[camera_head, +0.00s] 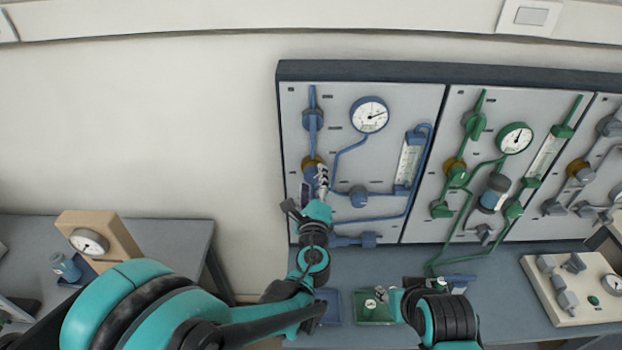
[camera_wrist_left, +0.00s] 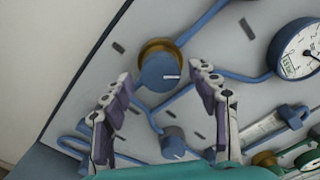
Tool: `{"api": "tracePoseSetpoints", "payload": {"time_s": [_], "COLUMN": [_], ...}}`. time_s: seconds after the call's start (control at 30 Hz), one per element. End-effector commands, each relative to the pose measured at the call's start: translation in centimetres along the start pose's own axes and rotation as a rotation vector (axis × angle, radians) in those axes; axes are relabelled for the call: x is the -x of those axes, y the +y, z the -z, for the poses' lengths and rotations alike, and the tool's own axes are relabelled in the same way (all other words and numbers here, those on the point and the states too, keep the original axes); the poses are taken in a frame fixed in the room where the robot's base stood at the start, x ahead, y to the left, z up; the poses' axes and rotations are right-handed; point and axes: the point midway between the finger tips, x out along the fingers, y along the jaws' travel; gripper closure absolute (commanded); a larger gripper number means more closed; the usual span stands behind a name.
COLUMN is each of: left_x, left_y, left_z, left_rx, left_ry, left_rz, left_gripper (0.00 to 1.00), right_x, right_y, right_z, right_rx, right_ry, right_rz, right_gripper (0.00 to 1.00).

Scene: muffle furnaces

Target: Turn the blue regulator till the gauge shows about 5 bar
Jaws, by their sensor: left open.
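The blue regulator is a round blue knob (camera_wrist_left: 158,72) with a brass collar on the left panel. In the head view its brass collar (camera_head: 311,161) shows just above my gripper, which covers part of the knob. The white round gauge (camera_head: 369,114) is up and right of it; its needle points right and slightly up, but the numbers are too small to read. The gauge (camera_wrist_left: 297,49) is cut by the edge in the left wrist view. My left gripper (camera_head: 314,184) is open, its fingers on either side of the knob, with no clear contact visible. My right gripper (camera_head: 384,295) is low over the bench; its jaws are unclear.
Blue pipes and valves surround the knob, including a lower blue knob (camera_wrist_left: 172,142). A green-piped panel (camera_head: 490,160) stands to the right. A green tray (camera_head: 366,318) sits on the bench near my right gripper. A beige gauge stand (camera_head: 115,230) is on the left table.

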Motion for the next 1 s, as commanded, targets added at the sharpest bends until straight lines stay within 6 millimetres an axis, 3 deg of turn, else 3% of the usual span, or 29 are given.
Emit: {"api": "tracePoseSetpoints", "payload": {"time_s": [0.13, 0.43, 0.47, 0.6, 0.67, 0.83, 1.0], "left_x": [-1.5, -1.8, -1.8, -1.8, -1.8, -1.8, -1.8], "left_y": [0.0, 0.0, 0.0, 0.0, 0.0, 0.0, 0.1], "left_z": [0.0, 0.0, 0.0, 0.0, 0.0, 0.0, 0.0], "left_rx": [-0.001, -0.001, -0.001, -0.001, -0.001, -0.03, -0.18], "left_ry": [0.0, 0.0, 0.0, 0.0, 0.0, 0.0, 0.0], "left_rz": [0.0, 0.0, 0.0, 0.0, 0.0, 0.0, 0.0], "left_gripper": [0.4, 0.4, 0.43, 0.8, 0.91, 0.91, 0.91], "right_x": [-0.2, -0.2, -0.2, -0.2, -0.2, -0.3, -0.7], "right_y": [0.0, 0.0, 0.0, 0.0, 0.0, 0.0, 0.0], "right_z": [-0.1, -0.1, -0.1, -0.1, -0.1, -0.2, -0.5], "right_rx": [0.0, 0.0, 0.0, 0.0, 0.0, 0.0, 0.0], "right_ry": [0.0, 0.0, 0.0, 0.0, 0.0, 0.0, 0.0], "right_rz": [0.0, 0.0, 0.0, 0.0, 0.0, 0.0, 0.0], "right_gripper": [0.6, 0.6, 0.6, 0.6, 0.6, 0.6, 0.6]}}
